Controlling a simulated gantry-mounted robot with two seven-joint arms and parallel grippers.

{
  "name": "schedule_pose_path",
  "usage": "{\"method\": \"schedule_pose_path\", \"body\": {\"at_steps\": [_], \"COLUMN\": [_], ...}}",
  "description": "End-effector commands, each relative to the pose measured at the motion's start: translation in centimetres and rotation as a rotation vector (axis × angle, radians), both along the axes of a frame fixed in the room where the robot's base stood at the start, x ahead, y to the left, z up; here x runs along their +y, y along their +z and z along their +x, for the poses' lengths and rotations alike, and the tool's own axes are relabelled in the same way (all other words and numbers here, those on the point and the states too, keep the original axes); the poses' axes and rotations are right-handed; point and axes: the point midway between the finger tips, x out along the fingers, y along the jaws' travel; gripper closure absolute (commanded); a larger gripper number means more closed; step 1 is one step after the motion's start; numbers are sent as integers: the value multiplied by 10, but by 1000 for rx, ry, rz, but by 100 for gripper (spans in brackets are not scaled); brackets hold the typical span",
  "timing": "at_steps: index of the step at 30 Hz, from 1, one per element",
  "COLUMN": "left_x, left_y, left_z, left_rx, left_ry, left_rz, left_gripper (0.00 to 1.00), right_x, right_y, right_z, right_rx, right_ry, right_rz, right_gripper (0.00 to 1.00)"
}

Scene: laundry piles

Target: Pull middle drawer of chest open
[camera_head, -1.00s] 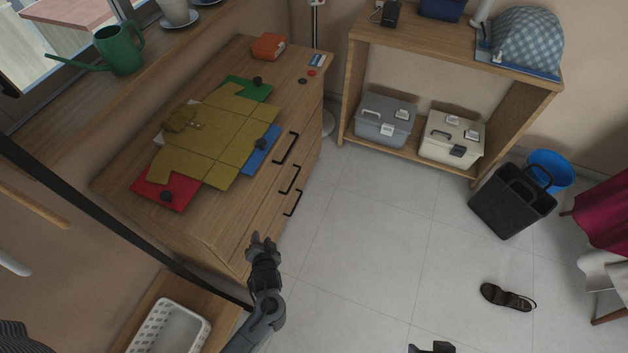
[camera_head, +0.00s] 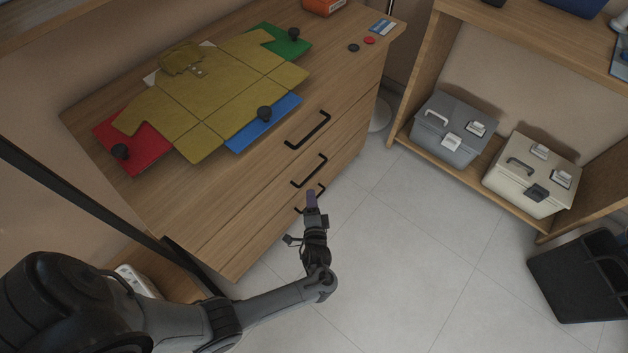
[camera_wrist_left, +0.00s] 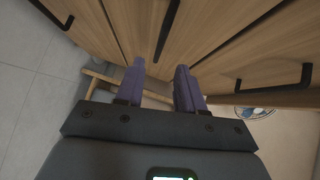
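The wooden chest (camera_head: 245,215) has three drawers, all looking shut, each with a black bar handle. The middle drawer's handle (camera_head: 309,170) shows in the head view between the top handle (camera_head: 307,130) and the bottom one, which my left gripper (camera_head: 312,203) partly hides. In the left wrist view my left gripper (camera_wrist_left: 159,66) has its two purple fingers apart with nothing held. The middle handle (camera_wrist_left: 164,30) is ahead, roughly in line with the gap between the fingertips. I cannot tell whether they touch it. My right gripper is out of view.
A shelf with a grey box (camera_head: 452,128) and a cream box (camera_head: 531,172) stands to the right. A black basket (camera_head: 580,275) stands on the floor. The tiled floor (camera_head: 420,235) before the chest is clear.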

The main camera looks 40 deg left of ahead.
Motion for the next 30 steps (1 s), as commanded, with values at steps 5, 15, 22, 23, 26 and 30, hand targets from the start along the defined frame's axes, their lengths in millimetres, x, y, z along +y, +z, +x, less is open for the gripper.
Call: {"method": "schedule_pose_path", "body": {"at_steps": [5, 15, 22, 23, 26, 30], "left_x": [22, 53, 60, 60, 61, 60], "left_y": [-7, -13, -12, -12, -12, -12], "left_z": [22, 54, 61, 61, 61, 61], "left_rx": [-3, -1, -1, -1, 0, 0], "left_ry": [1, 0, -1, -1, -1, 0], "left_rz": [2, -1, -2, -2, -3, -3], "left_gripper": [62, 62, 62, 62, 62, 64], "right_x": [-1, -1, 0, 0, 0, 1], "right_y": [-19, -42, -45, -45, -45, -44], "right_z": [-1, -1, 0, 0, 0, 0], "right_rx": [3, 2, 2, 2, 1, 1], "right_ry": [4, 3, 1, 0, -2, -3], "right_rz": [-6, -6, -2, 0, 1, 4], "right_gripper": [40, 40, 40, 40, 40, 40]}}
